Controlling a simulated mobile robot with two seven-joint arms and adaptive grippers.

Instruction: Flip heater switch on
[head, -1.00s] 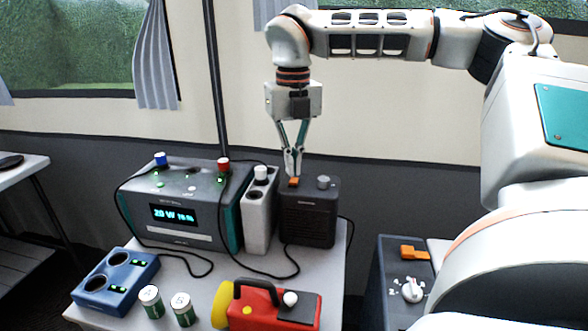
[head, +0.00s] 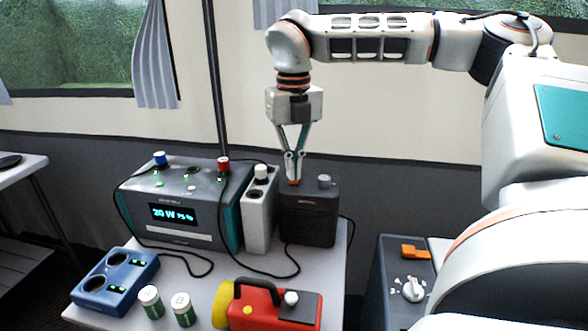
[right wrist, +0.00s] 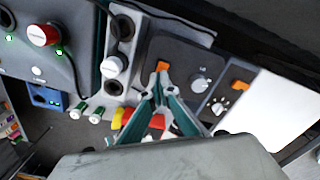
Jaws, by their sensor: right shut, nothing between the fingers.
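A dark box-shaped heater (head: 308,222) with a front grille stands at the right rear of the small table. On its top are an orange switch (head: 293,183) and a grey knob (head: 324,181). My right gripper (head: 294,177) points down over the switch, shut and empty, with its tips at or just above it. In the right wrist view the fingertips (right wrist: 157,88) appear just below the orange switch (right wrist: 162,66); I cannot tell whether they touch. The switch's tilt is unclear. My left gripper is not in view.
A power station (head: 185,205) and a grey unit (head: 258,210) stand left of the heater. A separate dark box (head: 398,268) with another orange switch is at lower right.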

